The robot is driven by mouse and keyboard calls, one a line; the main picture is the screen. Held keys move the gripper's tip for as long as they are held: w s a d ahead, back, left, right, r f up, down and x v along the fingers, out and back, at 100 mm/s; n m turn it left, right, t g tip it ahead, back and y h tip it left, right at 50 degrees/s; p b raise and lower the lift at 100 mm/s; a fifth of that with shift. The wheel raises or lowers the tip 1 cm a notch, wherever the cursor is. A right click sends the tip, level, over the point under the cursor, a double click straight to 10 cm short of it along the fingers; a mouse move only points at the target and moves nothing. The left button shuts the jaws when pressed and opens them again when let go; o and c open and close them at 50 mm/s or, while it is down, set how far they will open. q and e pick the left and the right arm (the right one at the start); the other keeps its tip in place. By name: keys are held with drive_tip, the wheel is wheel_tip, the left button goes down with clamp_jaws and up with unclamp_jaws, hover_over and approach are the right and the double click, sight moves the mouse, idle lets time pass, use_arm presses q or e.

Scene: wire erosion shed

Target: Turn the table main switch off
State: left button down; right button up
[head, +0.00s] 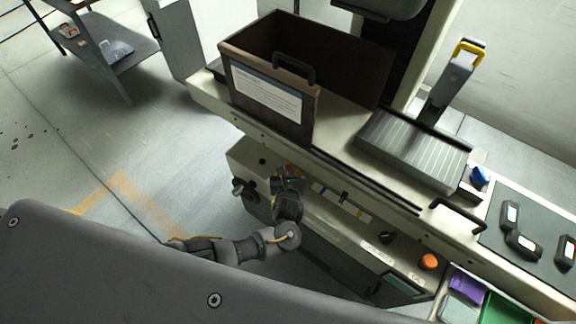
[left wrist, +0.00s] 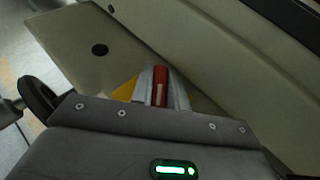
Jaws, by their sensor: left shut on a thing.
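The table main switch shows in the left wrist view as a red handle (left wrist: 160,87) beside a yellow plate (left wrist: 124,91), on the pale front of the machine. My left gripper (left wrist: 160,84) is shut on the red handle, with a grey finger on each side of it. In the head view my left gripper (head: 289,176) is at the machine's front panel (head: 330,222) and covers most of the switch. The handle runs roughly upright in the wrist picture; its exact setting cannot be told. My right gripper is not in view.
A black knob (head: 243,189) sticks out left of the switch. Further right on the panel are a small black lever (head: 343,197), a black knob (head: 386,238) and an orange button (head: 429,262). A dark open bin (head: 262,95) stands above.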

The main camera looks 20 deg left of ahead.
use_arm(q)
drive_tip(key=shift+n+g+y+p, duration=0.3)
drive_tip(key=shift+n+y+p, duration=0.05)
drive_tip(key=shift+n+y, duration=0.5)
drive_tip(key=c, duration=1.4)
unclamp_jaws()
drive_tip(key=shift+o, duration=0.2)
drive_tip(key=p+v, duration=0.1)
drive_tip(key=v, duration=0.9)
drive_tip(key=shift+s+d+p, duration=0.3)
drive_tip(key=shift+p, duration=0.05)
drive_tip(key=shift+r, duration=0.1)
